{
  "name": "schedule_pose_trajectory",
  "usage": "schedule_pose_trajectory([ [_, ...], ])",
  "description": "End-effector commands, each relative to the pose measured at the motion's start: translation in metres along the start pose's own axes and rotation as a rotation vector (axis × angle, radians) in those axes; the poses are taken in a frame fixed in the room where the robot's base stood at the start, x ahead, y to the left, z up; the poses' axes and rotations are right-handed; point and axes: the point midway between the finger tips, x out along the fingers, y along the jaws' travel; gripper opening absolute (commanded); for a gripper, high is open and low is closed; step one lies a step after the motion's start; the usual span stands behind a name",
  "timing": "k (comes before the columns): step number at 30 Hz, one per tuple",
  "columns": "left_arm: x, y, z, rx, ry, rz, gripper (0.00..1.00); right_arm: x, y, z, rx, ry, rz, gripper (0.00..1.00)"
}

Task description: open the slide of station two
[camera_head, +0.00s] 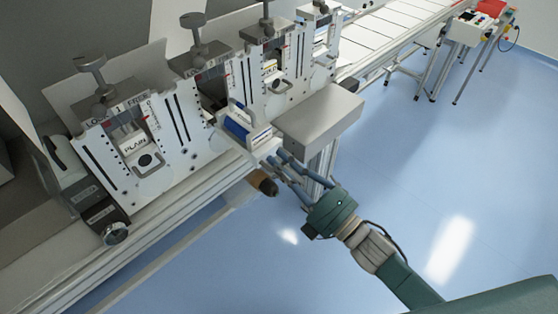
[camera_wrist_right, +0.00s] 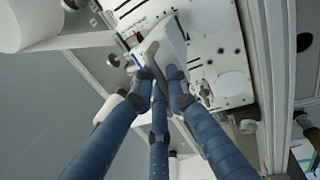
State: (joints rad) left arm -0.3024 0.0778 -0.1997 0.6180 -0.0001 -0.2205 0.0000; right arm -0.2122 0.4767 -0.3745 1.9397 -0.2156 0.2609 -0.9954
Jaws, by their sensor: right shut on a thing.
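Station two (camera_head: 186,112) is the second upright white panel from the left on the converter. Its slide (camera_head: 243,127), a white block with blue edges, juts out in front of the panel. My right gripper (camera_head: 274,161) reaches it from the lower right, with its blue-grey fingers closed at the slide's near end. In the right wrist view the right gripper's fingers (camera_wrist_right: 162,80) are shut on the white slide (camera_wrist_right: 172,45), and they hide part of its near end. My left gripper is not in view.
Station one (camera_head: 108,150), with a label reading PLAIN, stands to the left. Station three (camera_head: 283,78) is to the right. A grey box (camera_head: 322,122) juts out close to the right of the slide. A brown-orange knob (camera_head: 263,183) is below the gripper. Blue floor in front is clear.

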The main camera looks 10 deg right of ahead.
Motion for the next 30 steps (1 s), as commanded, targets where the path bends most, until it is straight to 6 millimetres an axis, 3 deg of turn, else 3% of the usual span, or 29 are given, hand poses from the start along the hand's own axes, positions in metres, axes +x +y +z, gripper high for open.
schedule_pose_trajectory([
  [8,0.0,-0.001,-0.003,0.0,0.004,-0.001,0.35,-0.001,-0.003,0.0,0.0,-0.001,-0.007,0.0],
  [9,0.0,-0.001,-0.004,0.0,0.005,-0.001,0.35,-0.001,-0.003,0.0,0.0,-0.002,-0.007,0.21],
  [11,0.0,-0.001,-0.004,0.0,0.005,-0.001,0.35,-0.001,-0.003,0.0,0.0,-0.002,-0.007,0.31],
  [22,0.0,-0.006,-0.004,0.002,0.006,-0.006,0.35,-0.005,-0.002,0.0,0.001,-0.001,-0.004,0.31],
  [30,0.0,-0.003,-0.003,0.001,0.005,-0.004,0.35,-0.053,-0.004,0.0,0.002,-0.002,-0.01,0.31],
])
